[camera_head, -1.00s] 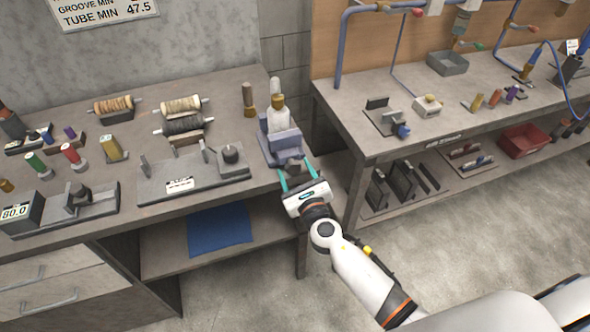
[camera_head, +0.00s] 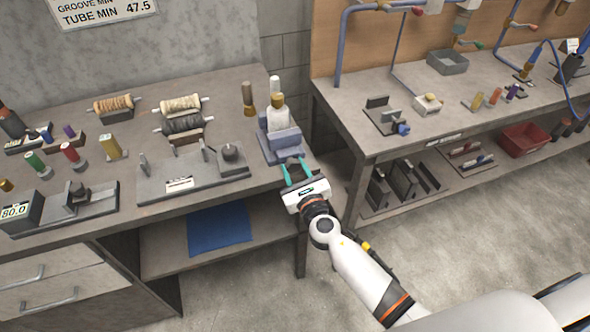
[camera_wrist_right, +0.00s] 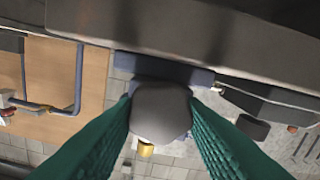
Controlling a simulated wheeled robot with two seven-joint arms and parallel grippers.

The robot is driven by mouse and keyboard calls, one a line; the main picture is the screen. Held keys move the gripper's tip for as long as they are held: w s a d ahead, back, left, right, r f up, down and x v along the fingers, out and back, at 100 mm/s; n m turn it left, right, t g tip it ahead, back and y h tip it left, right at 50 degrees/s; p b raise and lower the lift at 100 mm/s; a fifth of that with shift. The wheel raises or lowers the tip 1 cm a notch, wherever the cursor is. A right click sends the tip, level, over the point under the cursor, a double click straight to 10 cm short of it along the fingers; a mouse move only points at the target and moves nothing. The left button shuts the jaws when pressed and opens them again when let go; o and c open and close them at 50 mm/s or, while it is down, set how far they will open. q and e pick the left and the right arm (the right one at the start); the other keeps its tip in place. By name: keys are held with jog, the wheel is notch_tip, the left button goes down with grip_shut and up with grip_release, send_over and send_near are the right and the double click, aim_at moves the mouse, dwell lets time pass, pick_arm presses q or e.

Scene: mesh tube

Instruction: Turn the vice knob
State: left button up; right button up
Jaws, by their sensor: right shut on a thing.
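The vice (camera_head: 284,143) is a blue-grey block at the right front corner of the left bench, with a white bottle-like piece (camera_head: 279,122) standing in it. Its dark grey knob (camera_head: 293,164) faces the front edge. The rounded knob fills the middle of the right wrist view (camera_wrist_right: 160,110). My right gripper (camera_head: 296,170) reaches in from the front, its teal fingers on either side of the knob and shut on it. In the wrist view the green ribbed fingers touch the knob's two sides. My left gripper is not in view.
The left bench holds spools (camera_head: 184,124), a grey fixture plate (camera_head: 195,180) and several coloured plugs left of the vice. A second bench (camera_head: 345,120) stands to the right, across a narrow gap. A blue cloth (camera_head: 219,228) lies on the lower shelf.

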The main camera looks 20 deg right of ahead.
jog(key=m+b, duration=0.2)
jog(key=m, duration=0.3)
jog(key=shift+f, duration=0.15)
jog(key=m+b, duration=0.1)
jog(key=m, duration=0.5)
jog(key=shift+d, duration=0.1)
jog(key=m+b, duration=0.1)
jog(key=m, duration=0.9)
jog(key=shift+f+b, duration=0.1)
jog(key=shift+b, duration=0.2)
jog(key=m, duration=0.5)
jog(key=shift+p, duration=0.3)
jog(key=m+p, duration=0.1)
jog(key=m, duration=0.4)
jog(key=shift+m, duration=0.4)
jog(key=m+p, duration=0.2)
jog(key=m, duration=0.3)
jog(key=m+p, duration=0.1)
jog(key=m, duration=0.4)
jog(key=shift+f+m, duration=0.1)
jog(key=shift+m, duration=0.3)
